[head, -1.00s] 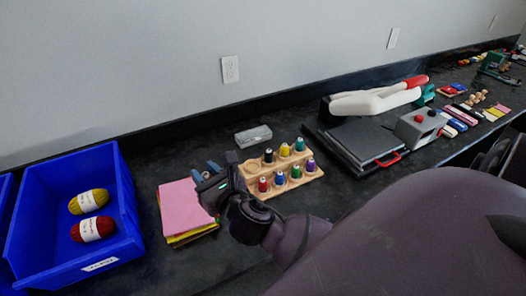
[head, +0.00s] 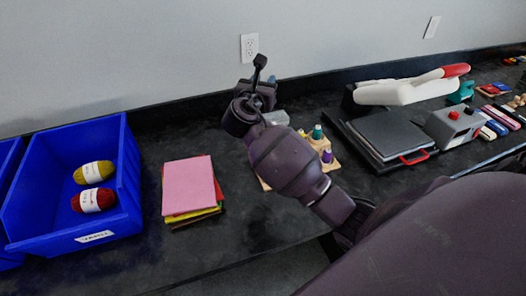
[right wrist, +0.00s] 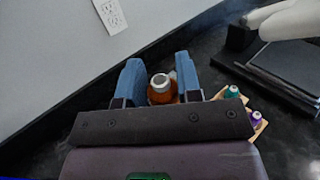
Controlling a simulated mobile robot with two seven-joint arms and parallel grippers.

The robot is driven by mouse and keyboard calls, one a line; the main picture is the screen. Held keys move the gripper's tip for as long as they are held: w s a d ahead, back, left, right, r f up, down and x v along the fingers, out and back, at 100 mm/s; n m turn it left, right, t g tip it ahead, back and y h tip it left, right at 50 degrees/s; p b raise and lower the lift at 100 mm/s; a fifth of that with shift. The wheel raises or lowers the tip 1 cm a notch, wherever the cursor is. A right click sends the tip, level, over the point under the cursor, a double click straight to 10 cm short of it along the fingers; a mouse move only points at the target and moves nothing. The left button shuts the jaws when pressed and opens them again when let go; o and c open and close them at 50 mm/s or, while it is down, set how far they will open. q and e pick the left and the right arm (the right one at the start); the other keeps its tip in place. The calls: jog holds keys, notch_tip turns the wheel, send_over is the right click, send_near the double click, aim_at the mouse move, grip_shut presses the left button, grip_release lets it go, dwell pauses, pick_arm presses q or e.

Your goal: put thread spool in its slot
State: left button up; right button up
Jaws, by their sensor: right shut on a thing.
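My right gripper (head: 256,92) is raised in front of the wall, over the back of the counter. In the right wrist view its two blue fingers (right wrist: 160,80) stand on either side of an orange-brown thread spool (right wrist: 160,92) with a grey top, and are shut on it. The wooden spool rack (head: 331,166) is mostly hidden behind my right arm in the head view. A green spool (head: 317,131) and a purple spool (head: 327,156) show at its right end. The rack's left part and its empty slot are hidden. My left gripper is not in view.
Stacked coloured paper (head: 190,188) lies left of the rack. A blue bin (head: 62,225) with two yarn balls stands further left. A black board (head: 390,138) and a grey box (head: 452,124) with buttons are at the right. A wall outlet (head: 249,47) is behind my gripper.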

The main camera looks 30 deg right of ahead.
notch_tip(320, 180, down, 16)
jog(key=b, duration=0.3)
notch_tip(320, 180, down, 4)
jog(key=shift+r+b, duration=0.25)
jog(key=shift+b, duration=0.4)
jog(key=shift+f, duration=0.15)
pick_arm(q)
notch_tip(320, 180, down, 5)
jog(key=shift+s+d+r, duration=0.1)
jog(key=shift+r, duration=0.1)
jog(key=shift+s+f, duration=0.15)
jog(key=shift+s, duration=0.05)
pick_arm(e)
jog(key=shift+f, duration=0.25)
jog(key=o, duration=0.9)
jog(key=shift+r, duration=0.15)
